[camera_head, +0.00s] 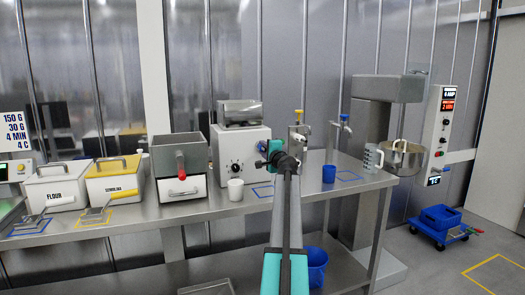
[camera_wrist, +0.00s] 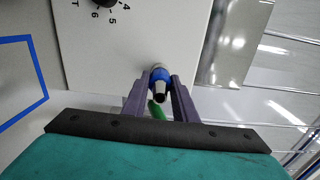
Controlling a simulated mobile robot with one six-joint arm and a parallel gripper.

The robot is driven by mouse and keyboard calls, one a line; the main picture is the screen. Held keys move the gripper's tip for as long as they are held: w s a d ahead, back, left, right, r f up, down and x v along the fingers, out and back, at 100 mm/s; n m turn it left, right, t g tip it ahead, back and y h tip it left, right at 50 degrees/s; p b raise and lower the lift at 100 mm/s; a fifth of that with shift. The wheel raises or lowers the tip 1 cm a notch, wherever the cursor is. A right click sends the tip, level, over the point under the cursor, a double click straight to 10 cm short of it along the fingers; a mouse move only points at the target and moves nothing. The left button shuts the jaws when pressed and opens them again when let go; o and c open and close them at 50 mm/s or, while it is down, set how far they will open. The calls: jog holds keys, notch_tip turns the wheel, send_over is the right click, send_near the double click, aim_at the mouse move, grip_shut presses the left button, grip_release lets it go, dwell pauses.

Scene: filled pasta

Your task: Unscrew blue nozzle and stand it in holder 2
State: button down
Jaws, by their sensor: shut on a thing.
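The blue nozzle (camera_wrist: 158,74) has a blue collar and a metal tip, and it sits at the face of the white machine (camera_wrist: 130,35). In the wrist view my gripper (camera_wrist: 161,84) has its two dark fingers on either side of the nozzle, shut on it. In the head view my gripper (camera_head: 270,155) is at the right side of the white machine (camera_head: 236,150), with a bit of the blue nozzle (camera_head: 262,146) showing at its left. The fingers are mostly hidden there. I cannot make out which thing is holder 2. A small green thing (camera_wrist: 157,110) shows below the nozzle tip.
Two taps, yellow-topped (camera_head: 298,128) and blue-topped (camera_head: 341,130), rise behind my arm. A grey box with a red handle (camera_head: 180,158) stands left of the machine.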

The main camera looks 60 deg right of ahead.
jog(key=shift+f+n+b, duration=0.15)
jog(key=shift+n+b, duration=0.25)
jog(key=shift+b, duration=0.3)
jog(key=n+b, duration=0.3)
jog(key=b, duration=0.2)
jog(key=n+b, duration=0.4)
jog(key=b, duration=0.1)
jog(key=n+b, duration=0.2)
jog(key=b, duration=0.2)
jog(key=shift+s+n, duration=0.1)
jog(key=shift+n, duration=0.3)
jog(key=shift+r+n, duration=0.25)
jog(key=shift+n, duration=0.05)
jog(key=shift+f+b, duration=0.1)
jog(key=shift+b, duration=0.25)
